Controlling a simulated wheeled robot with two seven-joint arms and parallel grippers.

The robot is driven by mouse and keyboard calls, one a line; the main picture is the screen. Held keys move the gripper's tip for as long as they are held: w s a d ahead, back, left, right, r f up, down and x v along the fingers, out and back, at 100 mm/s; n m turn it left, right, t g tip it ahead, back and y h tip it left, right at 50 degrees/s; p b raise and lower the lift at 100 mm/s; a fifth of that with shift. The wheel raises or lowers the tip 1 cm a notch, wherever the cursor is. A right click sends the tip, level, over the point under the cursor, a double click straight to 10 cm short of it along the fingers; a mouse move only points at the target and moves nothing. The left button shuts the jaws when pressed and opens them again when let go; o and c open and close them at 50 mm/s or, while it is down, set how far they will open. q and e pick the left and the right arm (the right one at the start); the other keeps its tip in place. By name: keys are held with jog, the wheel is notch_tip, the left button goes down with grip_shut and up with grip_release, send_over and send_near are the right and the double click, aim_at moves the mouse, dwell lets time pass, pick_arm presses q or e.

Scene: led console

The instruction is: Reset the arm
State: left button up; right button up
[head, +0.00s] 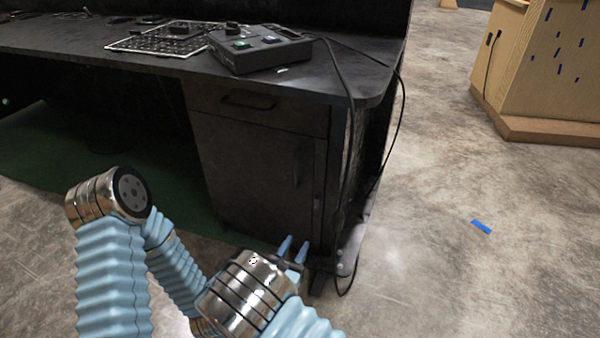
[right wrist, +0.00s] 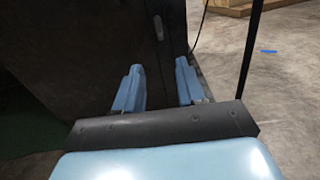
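My right gripper (head: 293,249) is low in front of the black desk's cabinet (head: 258,170), below the desktop. In the right wrist view its two blue fingers (right wrist: 158,85) stand apart with nothing between them. Its silver wrist joint and blue sleeve show at the bottom of the head view. My left arm is bent at lower left, with a silver joint at its top; its gripper is not in view. A dark control box (head: 258,50) with a green button (head: 241,44) and other buttons sits on the desktop, well above and away from my right gripper.
A black grid panel (head: 158,41) lies left of the box on the desktop (head: 345,82). Black cables (head: 352,130) hang over the desk's right side. A wooden structure (head: 545,70) stands at right. A blue strip (head: 481,227) lies on otherwise clear concrete.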

jog(key=shift+d, duration=0.1)
jog(key=s+d+f+m+g+h+p, duration=0.1)
jog(key=s+d+f+m+g+p, duration=0.1)
jog(key=s+d+f+m+g, duration=0.55)
jog(key=s+d+f+m+g+h+p, duration=0.1)
jog(key=s+d+f+m+g, duration=0.25)
jog(key=s+d+g, duration=0.5)
jog(key=s+a+f+m+g+y+p, duration=0.1)
jog(key=s+a+m+g+y+p, duration=0.15)
jog(key=s+m+g+y, duration=0.4)
jog(key=w+r+m+t+y+p, duration=0.1)
jog(key=m+t+y, duration=0.1)
jog(key=m, duration=0.3)
jog(key=r+m+t+y+p, duration=0.1)
jog(key=m+t+y, duration=0.1)
jog(key=m, duration=0.4)
jog(key=w+d+r+m+t+y, duration=0.1)
jog(key=r+m+t+y, duration=0.1)
jog(key=m, duration=0.3)
jog(key=shift+w+d+r+t+p, duration=0.1)
jog(key=shift+w+t+p, duration=0.15)
jog(key=shift+w+p, duration=0.15)
